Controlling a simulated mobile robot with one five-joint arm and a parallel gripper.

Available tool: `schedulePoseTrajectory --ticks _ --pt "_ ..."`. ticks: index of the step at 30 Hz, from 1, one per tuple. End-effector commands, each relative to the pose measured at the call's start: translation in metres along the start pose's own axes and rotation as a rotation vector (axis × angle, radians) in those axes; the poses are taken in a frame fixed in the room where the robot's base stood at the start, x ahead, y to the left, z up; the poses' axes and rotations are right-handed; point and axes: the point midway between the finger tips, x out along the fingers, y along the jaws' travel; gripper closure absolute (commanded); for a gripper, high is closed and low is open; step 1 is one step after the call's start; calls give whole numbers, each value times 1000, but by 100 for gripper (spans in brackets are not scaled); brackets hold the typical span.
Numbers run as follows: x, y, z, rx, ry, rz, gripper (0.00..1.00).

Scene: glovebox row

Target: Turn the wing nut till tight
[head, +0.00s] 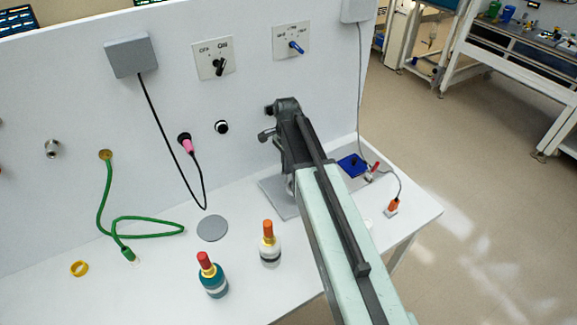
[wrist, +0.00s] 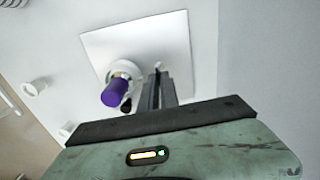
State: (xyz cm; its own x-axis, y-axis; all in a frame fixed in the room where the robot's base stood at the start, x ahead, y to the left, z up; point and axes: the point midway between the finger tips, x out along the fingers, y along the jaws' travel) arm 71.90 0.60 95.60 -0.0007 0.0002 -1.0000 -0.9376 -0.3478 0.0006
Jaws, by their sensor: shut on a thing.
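My gripper (head: 278,122) is up against the white upright panel, to the right of a round black port. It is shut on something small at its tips. A grey metal part (head: 266,135) juts out to the left of the gripper. It looks like part of the wing nut, but the gripper covers most of it and I cannot tell how the wings are turned. In the wrist view the narrow gripper fingers (wrist: 159,85) are close together, and the wing nut is not clear there.
A bottle with a purple cap (wrist: 115,93) stands below on a square mat (wrist: 170,45). Two capped bottles (head: 214,279) (head: 269,247) stand on the bench left of my arm. A black cable (head: 170,120) and a green hose (head: 104,195) hang from the panel. A blue item (head: 350,165) lies right.

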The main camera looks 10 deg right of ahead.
Motion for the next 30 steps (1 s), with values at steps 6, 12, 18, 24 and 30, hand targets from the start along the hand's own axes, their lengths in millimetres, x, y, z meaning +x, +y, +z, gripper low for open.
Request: schedulePoseTrajectory --ticks 6,12,18,24,30 --pt "0 -2 -1 46 3 -7 100" --pt "0 -2 -1 57 3 -7 100" --pt "0 -2 -1 57 3 -7 100" --pt "0 -2 -1 56 2 -6 73" --pt "0 -1 0 56 1 -4 73"
